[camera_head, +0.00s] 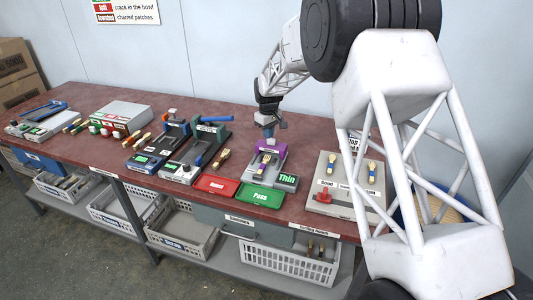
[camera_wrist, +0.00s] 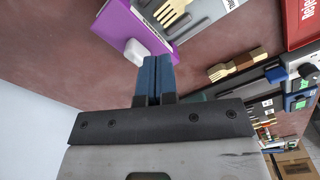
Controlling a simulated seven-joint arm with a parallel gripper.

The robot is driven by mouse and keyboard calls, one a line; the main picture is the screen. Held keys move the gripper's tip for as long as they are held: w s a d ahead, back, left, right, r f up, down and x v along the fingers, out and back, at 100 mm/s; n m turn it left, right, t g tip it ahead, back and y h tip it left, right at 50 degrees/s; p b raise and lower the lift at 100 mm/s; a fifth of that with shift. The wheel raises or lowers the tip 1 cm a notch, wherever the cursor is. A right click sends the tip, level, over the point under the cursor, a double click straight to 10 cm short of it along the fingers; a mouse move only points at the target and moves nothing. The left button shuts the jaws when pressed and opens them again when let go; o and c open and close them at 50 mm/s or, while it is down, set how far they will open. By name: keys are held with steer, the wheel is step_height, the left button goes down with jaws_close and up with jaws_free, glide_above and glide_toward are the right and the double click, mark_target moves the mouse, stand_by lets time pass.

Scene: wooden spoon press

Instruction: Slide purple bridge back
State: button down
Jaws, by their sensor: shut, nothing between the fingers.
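The purple bridge (camera_head: 272,147) spans a grey gauge with a green "Thin" display (camera_head: 286,180) on the red-brown bench. In the wrist view the bridge (camera_wrist: 118,24) is at the top, with a white block (camera_wrist: 136,50) on its near side. My gripper (camera_head: 269,138) is over the back of the bridge, pointing down. In the wrist view its blue fingers (camera_wrist: 156,60) are together and empty, right beside the white block. I cannot tell whether they touch it. A wooden spoon or fork (camera_wrist: 172,12) lies on the gauge beyond the bridge.
A red tray (camera_head: 215,185) and a green "Pass" tray (camera_head: 259,196) lie in front of the gauge. A grey board with a red knob (camera_head: 325,196) stands to the right. The bench behind the bridge (camera_wrist: 60,40) is bare.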

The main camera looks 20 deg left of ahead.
steer(key=shift+r, duration=1.45)
steer(key=s+d+r+m, duration=0.2)
steer(key=s+d+r, duration=0.4)
steer(key=d, duration=0.4)
steer(key=s+d+r+m+t, duration=0.1)
steer(key=s+d+r+m, duration=0.1)
steer(key=s+d+r, duration=0.65)
steer(key=s+d+r+m, duration=0.2)
steer(key=s+d+r, duration=0.2)
steer(key=d, duration=0.7)
steer(key=s+d+r+m+t, duration=0.1)
steer(key=s+d, duration=0.4)
steer(key=s, duration=0.3)
steer(key=s+d+r+m, duration=0.1)
steer(key=s+d+m, duration=0.1)
steer(key=s+d, duration=0.5)
steer(key=s+d+f+m, duration=0.1)
steer(key=s+d+f, duration=0.1)
steer(key=s, duration=0.7)
steer(key=s+d+f+m, duration=0.2)
steer(key=s+d, duration=0.2)
steer(key=s, duration=0.6)
steer(key=shift+f+t, duration=0.25)
steer(key=shift+t, duration=0.05)
